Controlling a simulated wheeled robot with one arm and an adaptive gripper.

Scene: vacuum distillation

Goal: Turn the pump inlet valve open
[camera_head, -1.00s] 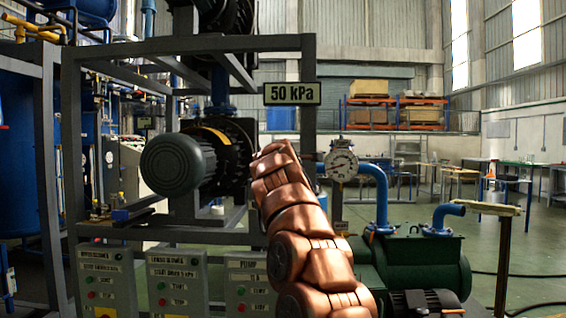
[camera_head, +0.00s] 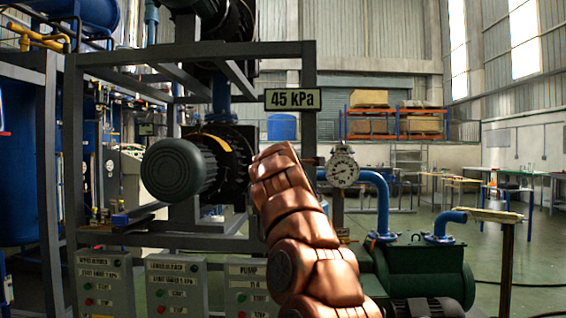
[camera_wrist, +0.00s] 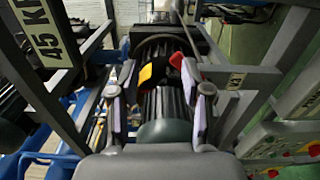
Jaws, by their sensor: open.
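My gripper (camera_wrist: 158,78) is open in the wrist view, with its two fingers apart on either side of a dark ribbed part. A small red piece (camera_wrist: 177,60) and a yellow piece (camera_wrist: 146,74) show between and just beyond the fingertips. I cannot tell whether the red piece is the valve's handle or whether a finger touches it. In the head view my copper arm rises in front of the frame and hides the gripper. A pump inlet valve cannot be made out clearly there. The pressure sign (camera_head: 292,99) reads 45 kPa.
A dark motor (camera_head: 173,170) sits in the grey steel frame (camera_head: 70,150). A round gauge (camera_head: 342,171) and blue pipe (camera_head: 376,200) stand right of my arm, above a green pump unit (camera_head: 425,270). Control boxes (camera_head: 176,285) line the front.

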